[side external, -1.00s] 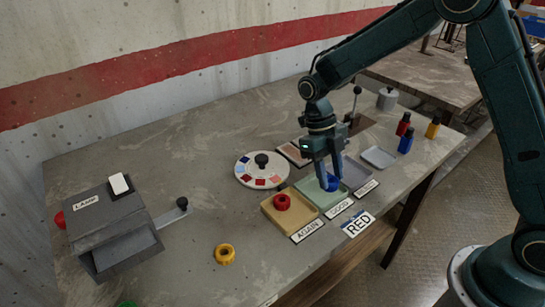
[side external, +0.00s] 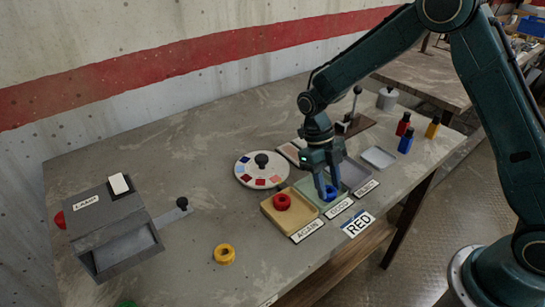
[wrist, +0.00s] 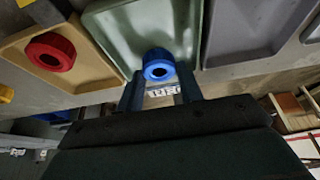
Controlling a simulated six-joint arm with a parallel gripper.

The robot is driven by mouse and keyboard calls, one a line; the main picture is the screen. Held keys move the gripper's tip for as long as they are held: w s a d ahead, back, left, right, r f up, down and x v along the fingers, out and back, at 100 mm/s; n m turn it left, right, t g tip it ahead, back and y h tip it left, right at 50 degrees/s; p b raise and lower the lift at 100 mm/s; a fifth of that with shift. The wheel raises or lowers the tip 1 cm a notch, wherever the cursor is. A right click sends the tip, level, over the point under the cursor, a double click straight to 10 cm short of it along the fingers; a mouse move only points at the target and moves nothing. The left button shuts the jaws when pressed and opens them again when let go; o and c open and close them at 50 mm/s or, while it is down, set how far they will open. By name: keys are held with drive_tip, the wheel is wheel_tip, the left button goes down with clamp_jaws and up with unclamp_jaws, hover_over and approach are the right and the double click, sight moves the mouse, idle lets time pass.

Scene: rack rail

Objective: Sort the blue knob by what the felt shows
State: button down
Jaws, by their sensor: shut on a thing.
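The blue knob (side external: 331,193) is between the fingers of my gripper (side external: 324,187), which is shut on it. The knob is at or just above the near part of the green tray (side external: 307,190) behind the GOOD label (side external: 340,208). I cannot tell whether it touches the tray floor. In the wrist view the blue knob (wrist: 158,65) shows at the tray's near edge, between the two fingertips. A red knob (side external: 282,202) lies in the tan tray (side external: 268,208) labelled AGAIN. I cannot make out for certain which surface is the felt.
A grey tray (side external: 354,172) adjoins the green one. A round colour dial (side external: 262,169), a yellow knob (side external: 224,254), a grey lamp box (side external: 112,229) and several small bottles (side external: 405,140) stand around.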

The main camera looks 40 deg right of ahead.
drive_tip(key=shift+f, duration=0.25)
idle(0.4)
drive_tip(key=c, duration=0.8)
unclamp_jaws()
drive_tip(key=shift+c, duration=0.2)
drive_tip(key=shift+r, duration=0.1)
drive_tip(key=shift+r, duration=3.9)
drive_tip(key=shift+r, duration=0.1)
